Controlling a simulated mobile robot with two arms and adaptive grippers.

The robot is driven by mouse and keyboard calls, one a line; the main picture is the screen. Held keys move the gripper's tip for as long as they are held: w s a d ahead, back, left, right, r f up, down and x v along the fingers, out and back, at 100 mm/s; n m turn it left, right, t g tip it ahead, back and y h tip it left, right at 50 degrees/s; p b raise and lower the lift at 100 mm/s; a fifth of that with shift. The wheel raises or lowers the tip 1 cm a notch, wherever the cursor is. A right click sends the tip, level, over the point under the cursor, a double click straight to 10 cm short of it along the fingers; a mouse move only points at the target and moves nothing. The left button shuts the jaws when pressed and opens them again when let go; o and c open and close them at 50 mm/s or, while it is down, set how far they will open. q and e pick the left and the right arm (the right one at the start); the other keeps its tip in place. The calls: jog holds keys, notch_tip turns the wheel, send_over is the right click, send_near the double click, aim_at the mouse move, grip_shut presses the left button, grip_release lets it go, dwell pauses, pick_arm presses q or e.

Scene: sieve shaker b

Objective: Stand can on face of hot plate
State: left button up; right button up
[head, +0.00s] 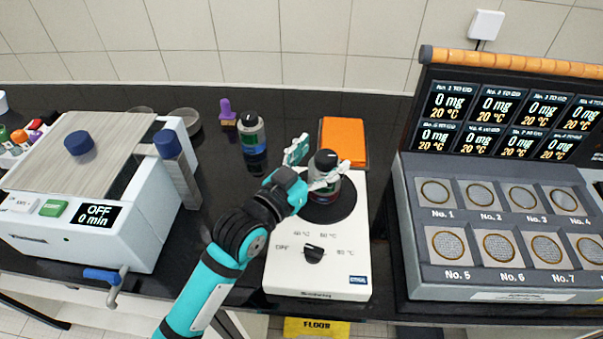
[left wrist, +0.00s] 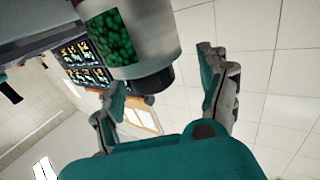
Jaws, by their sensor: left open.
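A can (head: 325,178) with a black cap stands upright on the dark round face (head: 330,214) of the white hot plate (head: 320,270). My left gripper (head: 311,165) is open beside the can, with one finger at the can's front and the other behind and to its left. In the left wrist view, the can (left wrist: 135,50) shows a green label and its dark cap close to the open fingers, apart from the right one. Whether the left one touches it cannot be told. My right gripper is not in view.
A similar can (head: 251,134) stands behind my left arm, near a purple-handled object (head: 226,112). An orange pad (head: 343,141) lies behind the hot plate. A sieve shaker (head: 85,190) is on the left and a large display unit (head: 500,190) on the right.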

pick_arm(q)
jog(key=b+v, duration=0.2)
jog(key=v, duration=0.9)
jog(key=shift+f, duration=0.1)
